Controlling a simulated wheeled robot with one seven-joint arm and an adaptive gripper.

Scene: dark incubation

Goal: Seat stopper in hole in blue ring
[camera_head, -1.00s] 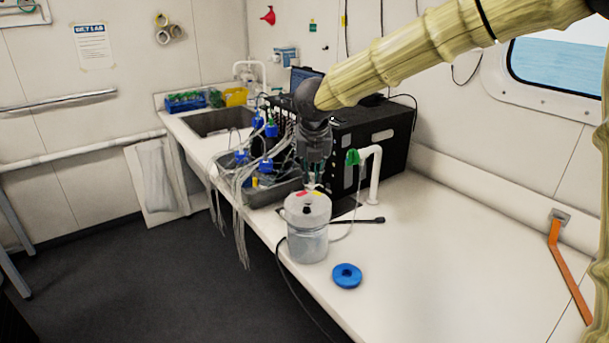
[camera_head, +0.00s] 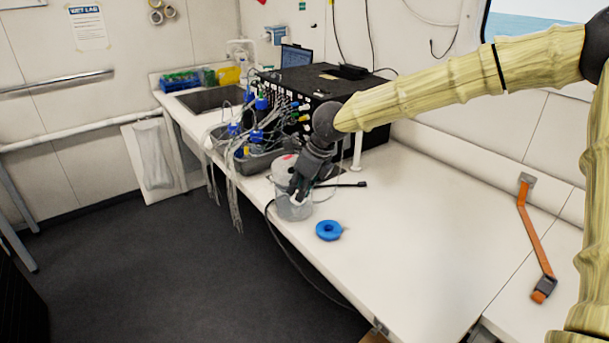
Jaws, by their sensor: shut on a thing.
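The blue ring (camera_head: 329,230) lies flat on the white counter near its front edge, with a dark hole in its middle. My dark gripper (camera_head: 296,192) is up and left of the ring in the picture, pointing down in front of a clear jar (camera_head: 294,209) with a pale lid. It is apart from the ring. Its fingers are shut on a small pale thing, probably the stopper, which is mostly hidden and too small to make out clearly. My gripper and wrist cover part of the jar and its lid.
A black instrument box (camera_head: 345,95) and a grey tray (camera_head: 250,160) of blue-capped bottles with many tubes stand behind. A black cable runs along the counter's front edge. The counter (camera_head: 420,230) is clear right of the ring. An orange strap (camera_head: 533,238) lies far right.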

